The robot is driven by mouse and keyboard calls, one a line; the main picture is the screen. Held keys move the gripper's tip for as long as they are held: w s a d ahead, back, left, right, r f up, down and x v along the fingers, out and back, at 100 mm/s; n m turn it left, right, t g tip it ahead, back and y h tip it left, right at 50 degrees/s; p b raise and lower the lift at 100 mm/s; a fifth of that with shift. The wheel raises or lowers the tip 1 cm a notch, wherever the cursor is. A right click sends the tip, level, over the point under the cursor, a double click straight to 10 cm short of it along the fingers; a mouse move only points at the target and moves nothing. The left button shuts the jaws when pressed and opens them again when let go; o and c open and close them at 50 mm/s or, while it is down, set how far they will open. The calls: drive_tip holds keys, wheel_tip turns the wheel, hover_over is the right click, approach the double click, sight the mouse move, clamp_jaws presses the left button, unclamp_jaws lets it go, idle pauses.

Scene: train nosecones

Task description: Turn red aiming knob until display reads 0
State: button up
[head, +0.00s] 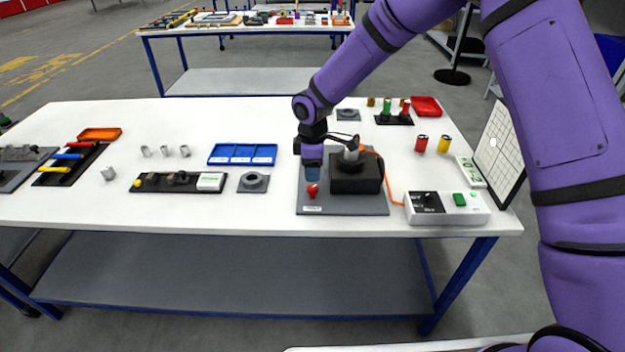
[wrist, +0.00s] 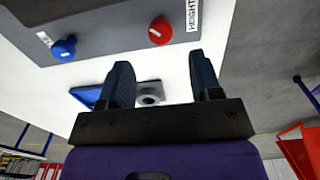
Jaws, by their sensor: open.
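The red knob (head: 313,190) stands near the front left of a grey base plate (head: 345,204) on the white table. In the wrist view the red knob (wrist: 160,30) has a white mark on its top and sits beside a label (wrist: 193,14) reading HEIGHT. My gripper (head: 313,178) is just above and behind the red knob in the head view.
A blue knob (wrist: 64,48) is on the same plate. A black block (head: 356,174) with a grey device stands on the plate. A white control box (head: 447,208) with a green button is to the right, joined by an orange cable. A crosshair panel (head: 500,140) stands behind it.

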sight(313, 187)
drive_tip(key=shift+r, duration=2)
drive_tip(key=s+d+r+m+t, duration=0.1)
drive_tip(key=s+d+r+m, duration=0.25)
drive_tip(key=d+r, duration=0.35)
drive_tip(key=s+d+r+m+t+h, duration=0.1)
drive_tip(key=s+d+r+m, duration=0.1)
drive_tip(key=s+d+r, duration=0.5)
drive_tip(key=s+d+r+m+t, duration=0.1)
drive_tip(key=s+d+r+m, duration=0.3)
drive_tip(key=r, duration=0.6)
drive_tip(key=s+d+r+m, duration=0.1)
drive_tip(key=s+d+m, duration=0.1)
drive_tip(key=s, duration=0.4)
drive_tip(key=s+d+r+m+t, duration=0.1)
drive_tip(key=s+d+r+m, duration=0.1)
drive_tip(key=s+d, duration=0.3)
drive_tip(key=s+d+r+m+t+y, duration=0.1)
drive_tip(key=s+d+m, duration=0.3)
drive_tip(key=s, duration=0.5)
drive_tip(key=shift+r, duration=0.45)
